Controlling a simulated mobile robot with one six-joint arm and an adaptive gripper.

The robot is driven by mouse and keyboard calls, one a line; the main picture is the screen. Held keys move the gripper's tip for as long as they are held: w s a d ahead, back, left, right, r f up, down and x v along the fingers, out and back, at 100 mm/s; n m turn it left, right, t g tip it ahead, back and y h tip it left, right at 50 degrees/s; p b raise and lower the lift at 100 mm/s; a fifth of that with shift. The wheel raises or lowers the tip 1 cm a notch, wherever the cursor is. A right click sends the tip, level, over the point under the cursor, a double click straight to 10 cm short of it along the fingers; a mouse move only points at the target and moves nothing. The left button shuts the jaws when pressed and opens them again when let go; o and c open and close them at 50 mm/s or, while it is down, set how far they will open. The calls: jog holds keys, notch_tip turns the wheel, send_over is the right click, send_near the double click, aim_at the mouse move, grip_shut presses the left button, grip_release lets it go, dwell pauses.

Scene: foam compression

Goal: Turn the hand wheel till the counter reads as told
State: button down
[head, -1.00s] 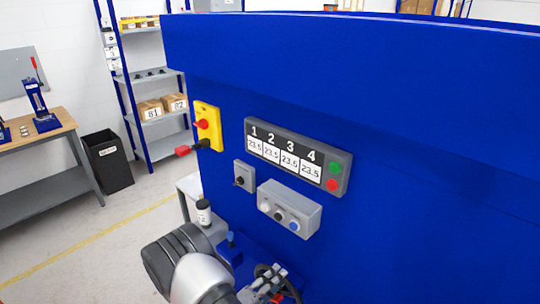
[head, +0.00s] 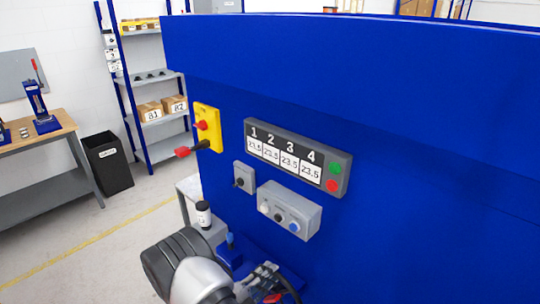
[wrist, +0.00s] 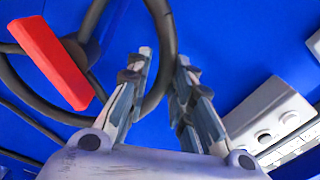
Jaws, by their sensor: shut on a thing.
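The black hand wheel (wrist: 95,22) shows in the wrist view against the blue machine wall, with its rim curving between my fingers. My gripper (wrist: 164,62) is shut on this rim. A red block (wrist: 52,62) sits left of the fingers, over the wheel; I cannot tell how it is attached. In the head view my gripper (head: 266,278) is low in the picture, and the wheel is mostly hidden or cut off by the bottom edge. A grey display panel (head: 297,134) shows 23.5 under each of 1, 2, 3 and 4. I cannot make out a separate wheel counter.
A grey button box (head: 289,209) and a small switch box (head: 244,177) are on the wall above my gripper. A yellow switch plate (head: 208,127) with a red-ended lever is at the left.

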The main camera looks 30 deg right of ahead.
jog(key=shift+w+a+r, duration=0.1)
jog(key=shift+w+r, duration=0.2)
jog(key=shift+r, duration=0.05)
jog(key=shift+w+a+f+n+b, duration=0.25)
jog(key=shift+w+n, duration=0.2)
jog(key=shift+n, duration=0.3)
jog(key=shift+w+a+f+n+b, duration=0.2)
jog(key=shift+w+n, duration=0.25)
jog(key=shift+n, duration=0.3)
jog(key=shift+d, duration=0.1)
jog(key=shift+w+a+f+n+b, duration=0.15)
jog(key=shift+w+f+n+b, duration=0.25)
jog(key=shift+n, duration=0.35)
jog(key=shift+w+a+f+n+b, duration=0.15)
jog(key=shift+w+f+n+b, duration=0.2)
jog(key=shift+n, duration=0.4)
jog(key=shift+w+r, duration=0.1)
jog(key=c, duration=1.6)
grip_release()
jog(key=o, duration=1)
jog(key=shift+s+f, duration=0.2)
jog(key=shift+f, duration=0.05)
